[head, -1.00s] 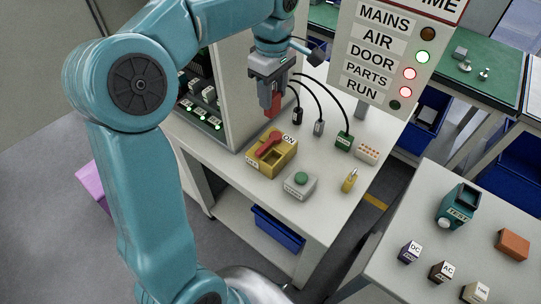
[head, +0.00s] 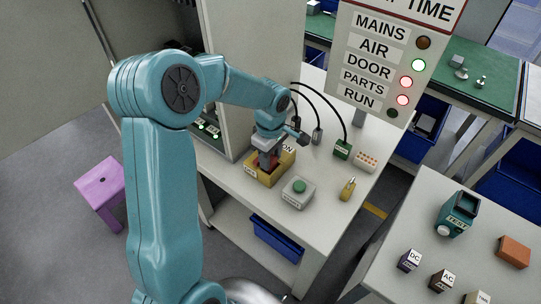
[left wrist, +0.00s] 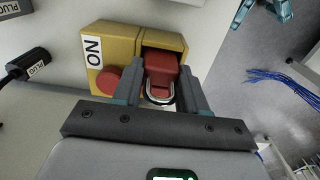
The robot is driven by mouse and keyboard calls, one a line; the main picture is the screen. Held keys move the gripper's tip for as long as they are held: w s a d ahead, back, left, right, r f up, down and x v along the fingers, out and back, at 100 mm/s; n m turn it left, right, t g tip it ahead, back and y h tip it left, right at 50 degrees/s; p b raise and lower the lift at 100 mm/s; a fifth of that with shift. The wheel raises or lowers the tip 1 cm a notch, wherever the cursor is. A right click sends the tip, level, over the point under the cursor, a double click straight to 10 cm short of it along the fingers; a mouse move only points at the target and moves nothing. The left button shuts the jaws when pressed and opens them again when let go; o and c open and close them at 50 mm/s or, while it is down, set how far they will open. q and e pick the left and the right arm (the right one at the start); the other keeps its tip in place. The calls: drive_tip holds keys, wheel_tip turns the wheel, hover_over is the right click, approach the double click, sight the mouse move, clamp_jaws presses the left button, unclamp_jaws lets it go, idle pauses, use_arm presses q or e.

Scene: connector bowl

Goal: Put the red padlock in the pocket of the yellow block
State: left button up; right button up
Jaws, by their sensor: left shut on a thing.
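The yellow block (head: 270,178) stands on the white bench in the head view, with my left gripper (head: 267,160) lowered over it. In the left wrist view the block (left wrist: 122,45) has an ON label and a round red part beside its dark square pocket. The red padlock (left wrist: 161,66) is between the two fingers of my left gripper (left wrist: 162,82), which is shut on it. Its metal shackle faces the wrist. The padlock's far end is at the pocket's opening; how deep it sits I cannot tell. My right gripper is not in view.
A grey box with a green button (head: 299,190) stands just in front of the block. Black cables with plugs (head: 317,136), a green connector (head: 342,149) and a yellow bottle-like item (head: 348,189) are to the right. The cabinet (head: 235,80) rises behind left.

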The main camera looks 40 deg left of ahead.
use_arm(q)
drive_tip(key=shift+f, duration=0.1)
drive_tip(key=shift+f+b, duration=0.25)
drive_tip(key=shift+b, duration=0.05)
drive_tip(key=o, duration=1.1)
drive_tip(key=shift+r, duration=0.1)
wheel_tip(320, 180, up, 12)
drive_tip(key=shift+r, duration=0.2)
